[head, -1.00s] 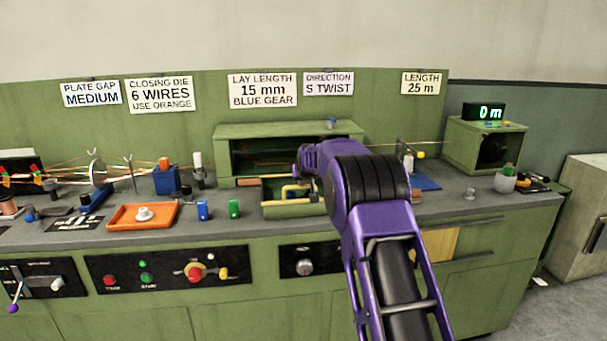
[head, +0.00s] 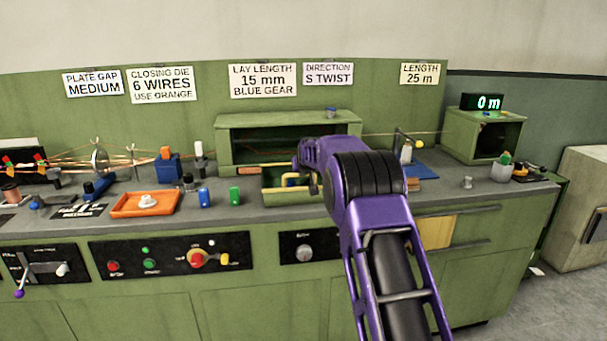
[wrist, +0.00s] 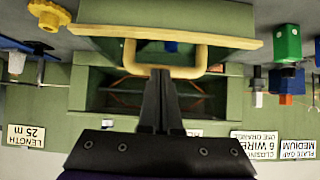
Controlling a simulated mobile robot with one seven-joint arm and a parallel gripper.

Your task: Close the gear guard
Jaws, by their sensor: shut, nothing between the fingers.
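The gear guard (head: 292,206) is a green panel with a yellow edge, folded down and open in front of its green housing (head: 290,122). In the wrist view, which is upside down, the guard (wrist: 165,14) carries a yellow U-shaped handle (wrist: 205,58). The housing's dark opening is exposed, with copper wires inside. My gripper (wrist: 161,72) is shut and empty, its fingertips at the handle's loop; I cannot tell whether they touch it. In the head view my purple arm hides the guard's right end and the fingers.
A yellow gear (wrist: 48,14) lies beside the guard in the wrist view. A counter box (head: 462,135) stands at right.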

